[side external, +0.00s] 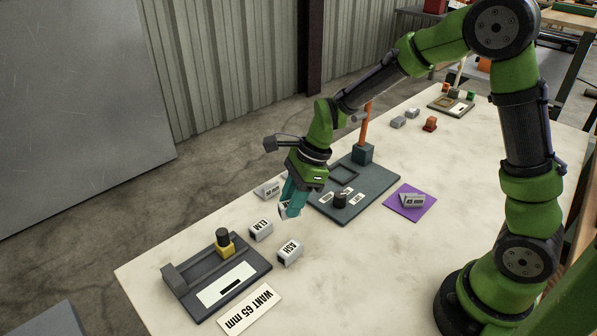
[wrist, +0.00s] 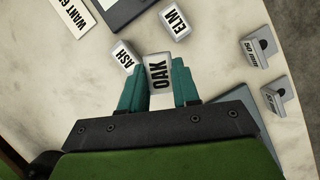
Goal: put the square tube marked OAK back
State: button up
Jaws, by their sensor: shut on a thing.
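The square tube marked OAK (wrist: 158,74) is pale grey with a white label. It is between the teal fingers of my gripper (wrist: 157,84), which is shut on it. In the side external view my gripper (side external: 290,207) points down near the middle of the table, and the tube is mostly hidden by the fingers. It looks larger than its neighbours in the wrist view, so it seems raised; the exact height I cannot tell. The similar tubes marked ELM (side external: 261,230) and ASH (side external: 290,253) lie on the table in front of my gripper.
A dark fixture (side external: 190,272) with a yellow block stands front left, beside a card reading WANT 65 mm (side external: 249,309). Behind my gripper is a grey board (side external: 378,183) with a blue block and orange post. A purple mat (side external: 427,210) holds a marked block.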

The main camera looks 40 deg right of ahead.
jog(key=shift+s+d+f, duration=0.25)
jog(key=shift+s+f, duration=0.3)
jog(key=shift+f, duration=0.1)
jog(key=shift+w+f, duration=0.15)
jog(key=shift+f, duration=0.15)
jog(key=w+a, duration=0.1)
jog(key=w, duration=0.4)
jog(key=w+a+f, duration=0.1)
jog(key=w, duration=0.4)
jog(key=w+a, duration=0.1)
jog(key=w, duration=0.4)
jog(key=shift+w+a+f, duration=0.15)
jog(key=shift+w, duration=0.05)
jog(key=shift+f, duration=1.75)
jog(key=shift+f, duration=0.1)
jog(key=o, duration=1)
